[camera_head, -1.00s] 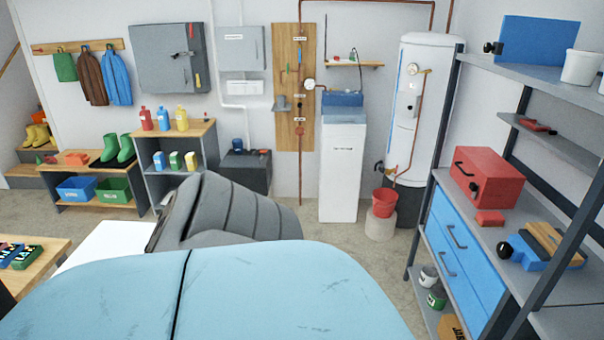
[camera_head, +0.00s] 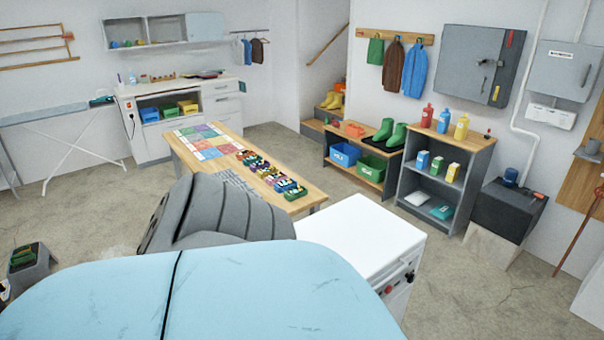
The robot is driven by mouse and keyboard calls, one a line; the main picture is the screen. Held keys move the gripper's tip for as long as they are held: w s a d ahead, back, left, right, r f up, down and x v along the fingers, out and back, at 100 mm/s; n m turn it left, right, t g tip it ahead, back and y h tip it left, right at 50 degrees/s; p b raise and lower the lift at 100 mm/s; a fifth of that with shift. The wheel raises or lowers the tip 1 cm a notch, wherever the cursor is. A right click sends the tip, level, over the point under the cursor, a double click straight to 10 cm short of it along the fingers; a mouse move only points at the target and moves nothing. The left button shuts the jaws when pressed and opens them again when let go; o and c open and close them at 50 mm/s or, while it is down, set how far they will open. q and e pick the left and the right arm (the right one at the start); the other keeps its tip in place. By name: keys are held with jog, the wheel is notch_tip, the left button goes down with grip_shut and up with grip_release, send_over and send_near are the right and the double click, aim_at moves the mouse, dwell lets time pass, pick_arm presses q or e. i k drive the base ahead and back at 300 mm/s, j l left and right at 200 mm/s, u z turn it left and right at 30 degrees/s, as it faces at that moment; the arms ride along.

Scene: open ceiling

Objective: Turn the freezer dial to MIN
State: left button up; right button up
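A white, flat-topped cabinet (camera_head: 365,238), which looks like the freezer, stands just beyond my body at the centre right of the head view. I cannot read any MIN marking or tell the dial's setting at this size. My own light blue and grey body parts hide the cabinet's left and lower portions.
A wooden table (camera_head: 305,203) with colourful items stands behind the cabinet. A grey shelf unit (camera_head: 446,181) with bottles and boxes and a dark box (camera_head: 506,210) are at right. A small grey stool (camera_head: 30,275) is at far left. Concrete floor is open right of the cabinet.

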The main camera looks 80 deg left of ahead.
aim_at(410, 277)
jog(key=u, duration=2.15)
jog(key=i+l+u, duration=0.1)
jog(key=i, duration=0.3)
jog(key=i+l+u, duration=0.1)
jog(key=i+l, duration=0.15)
jog(key=i, duration=0.15)
jog(key=i+l+u, duration=0.1)
jog(key=i, duration=0.25)
jog(key=l, duration=0.1)
